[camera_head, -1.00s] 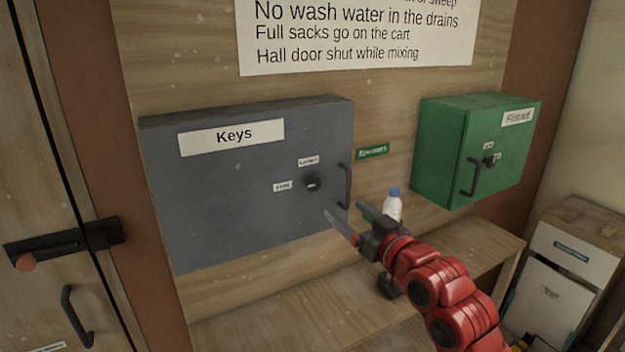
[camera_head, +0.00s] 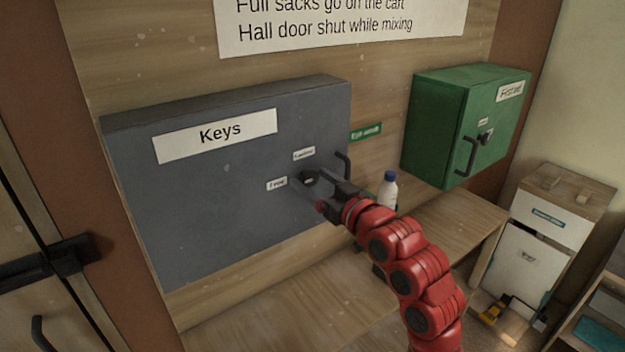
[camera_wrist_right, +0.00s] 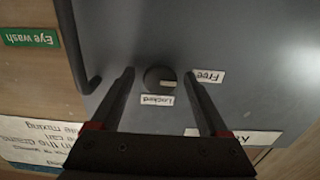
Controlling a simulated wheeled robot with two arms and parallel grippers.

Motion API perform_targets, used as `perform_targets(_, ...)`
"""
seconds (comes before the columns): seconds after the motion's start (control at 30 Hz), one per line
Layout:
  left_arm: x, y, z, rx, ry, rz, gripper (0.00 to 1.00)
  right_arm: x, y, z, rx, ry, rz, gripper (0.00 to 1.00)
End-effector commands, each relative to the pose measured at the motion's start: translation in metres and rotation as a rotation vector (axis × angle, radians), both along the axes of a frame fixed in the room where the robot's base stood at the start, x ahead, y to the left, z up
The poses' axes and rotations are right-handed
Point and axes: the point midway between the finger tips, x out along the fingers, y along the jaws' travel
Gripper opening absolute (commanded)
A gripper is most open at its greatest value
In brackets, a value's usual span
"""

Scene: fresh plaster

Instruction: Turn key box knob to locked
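The grey key box (camera_head: 210,200) hangs on the wooden wall, with a "Keys" label on its front. Its round dark knob (camera_head: 308,176) sits near the right side, with a "Locked" label (camera_head: 304,154) above and a "Free" label (camera_head: 277,184) to the left. In the right wrist view the knob (camera_wrist_right: 159,79) shows a pale mark on the side toward the "Free" label (camera_wrist_right: 208,76); the "Locked" label (camera_wrist_right: 157,100) is below it. My right gripper (camera_head: 313,187) is open, its fingers on either side of the knob, with visible gaps. My left gripper is out of view.
The box's dark handle (camera_head: 343,166) is just right of the knob, close to my right gripper. A white bottle with a blue cap (camera_head: 388,190) stands behind my right arm on a wooden bench (camera_head: 450,225). A green cabinet (camera_head: 430,130) hangs further right.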

Motion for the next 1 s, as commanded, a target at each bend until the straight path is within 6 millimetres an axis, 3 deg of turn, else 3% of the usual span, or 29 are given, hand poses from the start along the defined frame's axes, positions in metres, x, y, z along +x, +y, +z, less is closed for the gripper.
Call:
perform_targets(0.07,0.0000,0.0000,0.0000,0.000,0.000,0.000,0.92,0.0000,0.0000,0.0001,0.000,0.000,0.000,0.66)
perform_targets(0.43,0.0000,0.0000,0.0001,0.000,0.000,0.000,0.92,0.0001,-0.0001,0.0000,0.000,0.000,0.000,0.00)
perform_targets(1.0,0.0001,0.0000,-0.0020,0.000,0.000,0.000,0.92,0.0001,-0.0003,-0.0001,0.033,0.021,-0.001,0.00)
